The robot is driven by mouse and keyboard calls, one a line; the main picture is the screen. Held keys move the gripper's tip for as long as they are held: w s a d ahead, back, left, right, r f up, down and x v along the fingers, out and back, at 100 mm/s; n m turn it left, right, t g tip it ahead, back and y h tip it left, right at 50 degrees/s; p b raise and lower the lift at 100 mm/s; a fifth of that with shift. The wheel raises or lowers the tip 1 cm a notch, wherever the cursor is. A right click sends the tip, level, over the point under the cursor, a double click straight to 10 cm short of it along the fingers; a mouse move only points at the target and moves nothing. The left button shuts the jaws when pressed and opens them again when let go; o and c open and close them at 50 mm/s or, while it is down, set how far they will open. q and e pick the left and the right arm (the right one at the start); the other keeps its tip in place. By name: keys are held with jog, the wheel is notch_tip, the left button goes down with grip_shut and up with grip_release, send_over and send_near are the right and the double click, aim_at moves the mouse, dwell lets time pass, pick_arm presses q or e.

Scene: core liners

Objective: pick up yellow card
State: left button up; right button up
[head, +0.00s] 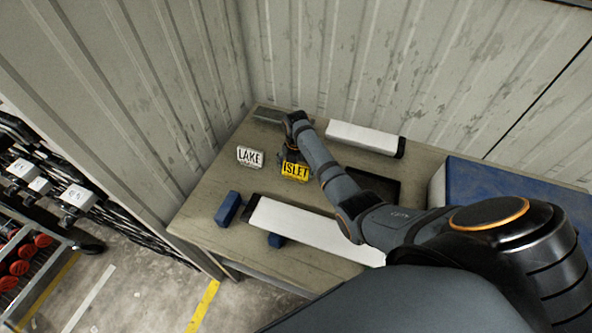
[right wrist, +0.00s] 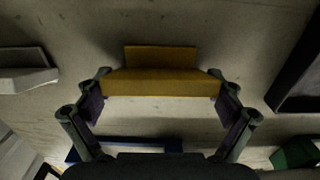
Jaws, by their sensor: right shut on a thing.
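The yellow card (head: 294,171) reads "ISLET" and stands tilted on the wooden table, near its back left part. My right gripper (head: 291,150) reaches it from behind and above, and the arm partly hides the card's right side. In the right wrist view the yellow card (right wrist: 160,83) lies between the two fingers of the right gripper (right wrist: 160,92), which are shut on its ends. I cannot tell whether the card is clear of the table. My left gripper is not in view.
A white card (head: 250,156) reading "LAKE" stands just left. Long white core liners lie in front (head: 310,228) and behind (head: 362,138). A blue block (head: 228,208) is at front left, a dark tray (head: 376,186) to the right. Corrugated walls close the back and left.

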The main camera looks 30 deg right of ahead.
notch_tip(320, 180, up, 3)
jog(key=shift+w, duration=0.1)
jog(key=s+a+r+p, duration=0.2)
jog(key=s+a+r, duration=0.1)
jog(key=s+r, duration=0.2)
jog(key=s+a+r+p, duration=0.2)
jog(key=s+a+r, duration=0.1)
jog(key=s+r, duration=0.2)
jog(key=s, duration=0.2)
jog(key=shift+s+a, duration=0.25)
jog(key=shift+s, duration=0.05)
